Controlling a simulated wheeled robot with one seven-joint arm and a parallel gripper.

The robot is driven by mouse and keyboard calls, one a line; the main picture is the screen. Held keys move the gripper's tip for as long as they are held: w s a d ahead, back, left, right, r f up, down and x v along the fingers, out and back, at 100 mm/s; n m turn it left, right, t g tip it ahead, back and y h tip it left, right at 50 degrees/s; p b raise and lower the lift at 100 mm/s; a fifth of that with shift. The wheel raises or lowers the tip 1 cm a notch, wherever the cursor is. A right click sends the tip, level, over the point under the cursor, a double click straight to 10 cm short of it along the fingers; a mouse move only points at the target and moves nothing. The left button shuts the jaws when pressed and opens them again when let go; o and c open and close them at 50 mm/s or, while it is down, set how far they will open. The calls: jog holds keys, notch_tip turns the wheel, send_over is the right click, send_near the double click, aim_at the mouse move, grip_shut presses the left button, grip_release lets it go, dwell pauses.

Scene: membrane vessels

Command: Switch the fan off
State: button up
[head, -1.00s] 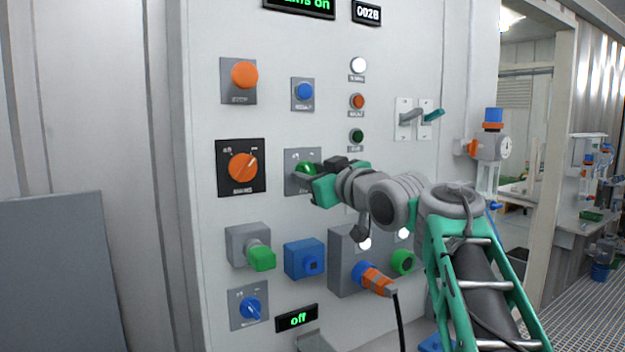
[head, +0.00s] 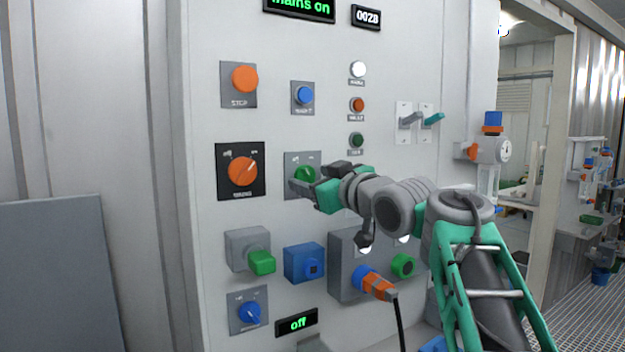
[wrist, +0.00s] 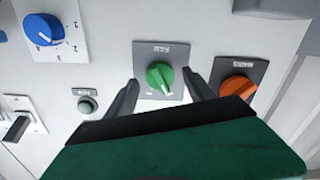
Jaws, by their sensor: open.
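A green rotary knob (head: 306,174) sits on a grey square plate in the middle of the panel, right of the orange knob. In the wrist view the green knob (wrist: 159,76) shows whole, with its pale mark toward the lower right; the orange knob's bar leans the other way. The plate's label is too small to read surely. My gripper (head: 300,184) is open at the green knob and partly hides it in the head view. In the wrist view its two dark fingers stand on either side of the knob, apart from it. No fan is seen.
The orange knob (head: 243,171) is close on the left. A blue button (head: 304,95) is above, a blue box (head: 304,262) below. The top display (head: 300,8) reads "mains on"; the lower display (head: 297,322) reads "off". A cable plug (head: 374,283) sticks out below my arm.

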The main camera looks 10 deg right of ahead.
jog(key=v, duration=0.6)
jog(key=shift+s+b, duration=0.4)
jog(key=shift+d, duration=0.1)
